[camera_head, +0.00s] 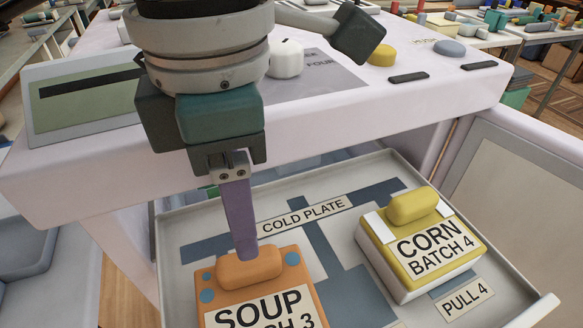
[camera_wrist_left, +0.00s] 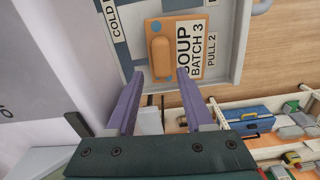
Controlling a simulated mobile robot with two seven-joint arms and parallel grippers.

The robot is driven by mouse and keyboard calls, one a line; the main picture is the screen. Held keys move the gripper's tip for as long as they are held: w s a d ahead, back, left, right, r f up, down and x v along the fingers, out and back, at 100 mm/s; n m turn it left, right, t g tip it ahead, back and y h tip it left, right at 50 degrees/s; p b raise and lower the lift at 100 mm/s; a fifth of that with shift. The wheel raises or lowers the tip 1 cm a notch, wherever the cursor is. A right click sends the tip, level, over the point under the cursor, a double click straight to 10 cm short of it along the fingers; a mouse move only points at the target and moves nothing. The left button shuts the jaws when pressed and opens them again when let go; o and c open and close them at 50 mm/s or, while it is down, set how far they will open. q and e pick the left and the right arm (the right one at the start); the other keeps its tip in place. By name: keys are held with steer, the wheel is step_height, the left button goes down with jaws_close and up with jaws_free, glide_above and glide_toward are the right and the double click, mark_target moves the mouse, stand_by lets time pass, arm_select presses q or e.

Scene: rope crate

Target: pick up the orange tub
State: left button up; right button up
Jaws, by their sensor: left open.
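The orange tub (camera_head: 285,292), labelled SOUP BATCH 3, sits in a grey open drawer (camera_head: 170,285) marked COLD PLATE. It has a rounded orange handle on top; its near part is cut off by the head view's lower edge. My left gripper (camera_head: 243,252) points down over the tub, its purple finger overlapping the handle in the head view. In the left wrist view the two fingers (camera_wrist_left: 160,76) are spread and empty, and the tub (camera_wrist_left: 170,28) shows beyond their tips. Whether a finger touches the handle I cannot tell. My right gripper is not in view.
A yellow-lidded tub (camera_head: 425,250) labelled CORN BATCH 4 stands to the right in the same drawer. The white counter (camera_head: 110,185) with knobs overhangs the drawer's back. A blue box (camera_wrist_left: 245,115) and other items lie on shelves below in the wrist view.

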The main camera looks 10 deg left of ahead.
mark_target(276, 288)
arm_select(q)
steer(key=f, duration=0.2)
steer(key=shift+s+d+f, duration=0.15)
steer(key=shift+d+f, duration=0.05)
steer(key=shift+f, duration=0.1)
steer(key=f, duration=0.5)
steer(key=shift+a+f, duration=0.2)
steer(key=shift+f, duration=0.15)
steer(key=shift+c, duration=0.3)
jaws_close()
